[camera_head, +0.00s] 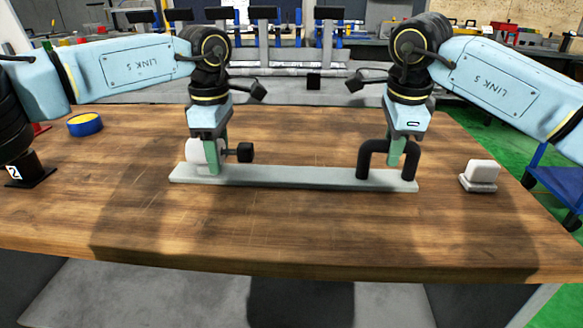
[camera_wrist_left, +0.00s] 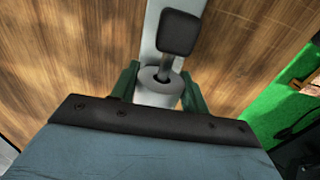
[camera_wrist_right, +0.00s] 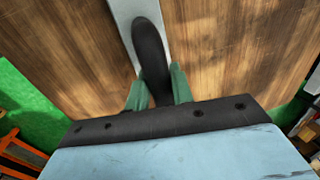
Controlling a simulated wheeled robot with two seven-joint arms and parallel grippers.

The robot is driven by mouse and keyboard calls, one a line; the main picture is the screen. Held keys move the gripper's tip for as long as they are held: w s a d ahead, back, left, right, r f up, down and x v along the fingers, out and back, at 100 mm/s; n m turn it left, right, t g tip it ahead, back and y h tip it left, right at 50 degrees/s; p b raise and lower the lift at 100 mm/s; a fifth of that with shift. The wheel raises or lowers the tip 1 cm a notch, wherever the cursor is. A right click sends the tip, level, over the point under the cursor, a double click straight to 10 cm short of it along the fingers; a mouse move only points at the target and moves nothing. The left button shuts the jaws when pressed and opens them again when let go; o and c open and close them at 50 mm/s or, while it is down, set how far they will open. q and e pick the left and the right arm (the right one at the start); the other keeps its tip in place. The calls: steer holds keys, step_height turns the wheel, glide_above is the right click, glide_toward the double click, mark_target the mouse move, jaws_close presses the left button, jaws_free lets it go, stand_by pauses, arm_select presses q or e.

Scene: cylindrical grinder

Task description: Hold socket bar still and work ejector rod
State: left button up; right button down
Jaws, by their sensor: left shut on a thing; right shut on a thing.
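The socket bar (camera_head: 300,178) is a long flat grey plate lying on the wooden table. A white cylindrical socket (camera_head: 195,153) stands at its left end and a black arched handle (camera_head: 366,158) at its right end. The ejector rod sticks out of the socket to the right and ends in a black knob (camera_head: 245,152); its grey shaft (camera_wrist_left: 166,66) shows in the left wrist view. My left gripper (camera_head: 214,162) is shut on the socket, its green fingers on either side. My right gripper (camera_head: 397,156) is shut on the handle, which also shows between the fingers in the right wrist view (camera_wrist_right: 150,50).
A white block on a grey base (camera_head: 480,174) stands right of the bar. A blue and yellow round object (camera_head: 85,124) lies at the back left, and a black stand marked 2 (camera_head: 30,172) is at the left. The table (camera_head: 300,232) is clear in front of the bar.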

mark_target(234, 152)
arm_select(q)
steer(key=shift+s+d, duration=0.1)
steer(key=shift+d, duration=1.1)
arm_select(e)
steer(key=shift+s+a, duration=0.15)
steer(key=shift+a, duration=0.4)
arm_select(q)
steer(key=shift+d, duration=0.2)
jaws_close()
steer(key=shift+d, duration=0.2)
arm_select(e)
steer(key=shift+d, duration=0.1)
arm_select(q)
steer(key=shift+d, duration=1.1)
arm_select(e)
steer(key=shift+d, duration=0.15)
arm_select(q)
steer(key=o, duration=0.8)
jaws_free()
